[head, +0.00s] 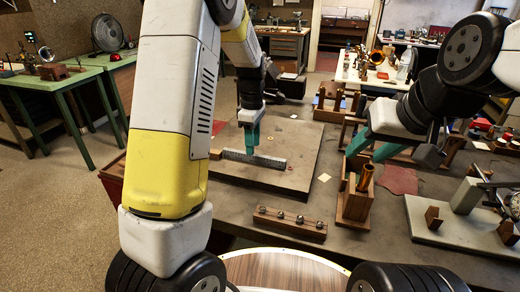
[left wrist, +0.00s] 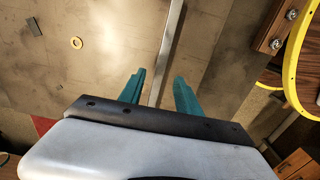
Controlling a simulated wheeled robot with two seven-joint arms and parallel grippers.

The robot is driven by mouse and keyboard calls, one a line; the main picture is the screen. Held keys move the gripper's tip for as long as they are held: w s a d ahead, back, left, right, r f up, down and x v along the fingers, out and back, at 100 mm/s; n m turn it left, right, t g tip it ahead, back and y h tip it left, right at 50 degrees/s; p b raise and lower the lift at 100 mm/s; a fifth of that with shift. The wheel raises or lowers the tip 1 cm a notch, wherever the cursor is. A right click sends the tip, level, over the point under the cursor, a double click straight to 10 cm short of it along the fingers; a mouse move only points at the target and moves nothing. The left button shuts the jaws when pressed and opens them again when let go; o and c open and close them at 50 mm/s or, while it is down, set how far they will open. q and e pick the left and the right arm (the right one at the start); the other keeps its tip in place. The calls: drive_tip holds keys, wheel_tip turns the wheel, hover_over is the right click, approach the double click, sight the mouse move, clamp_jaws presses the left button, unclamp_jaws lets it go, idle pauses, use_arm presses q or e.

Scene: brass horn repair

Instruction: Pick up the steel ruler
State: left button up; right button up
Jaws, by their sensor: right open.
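The steel ruler (head: 272,161) is a long grey strip with markings on a flat grey-brown board in the head view. In the left wrist view the ruler (left wrist: 168,50) runs from the top edge down between the fingers. My left gripper (head: 251,150) points down at the ruler in the head view. Its teal fingers (left wrist: 159,88) are apart, one on each side of the ruler, with gaps visible. My right gripper (head: 369,150) is open, its two teal fingers apart, well right of the ruler near a wooden holder.
The board (head: 228,176) lies on the workbench. A wooden block with several steel balls (head: 290,220) lies in front of it. A wooden holder with a brass tube (head: 366,178) stands to the right, beside a red cloth (head: 398,180). A pale ring (left wrist: 76,43) lies on the board.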

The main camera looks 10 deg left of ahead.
sight(254, 158)
use_arm(q)
wheel_tip(254, 158, down, 4)
drive_tip(key=shift+d+f, duration=0.1)
drive_tip(key=shift+f, duration=0.15)
drive_tip(key=shift+c, duration=0.4)
clamp_jaws()
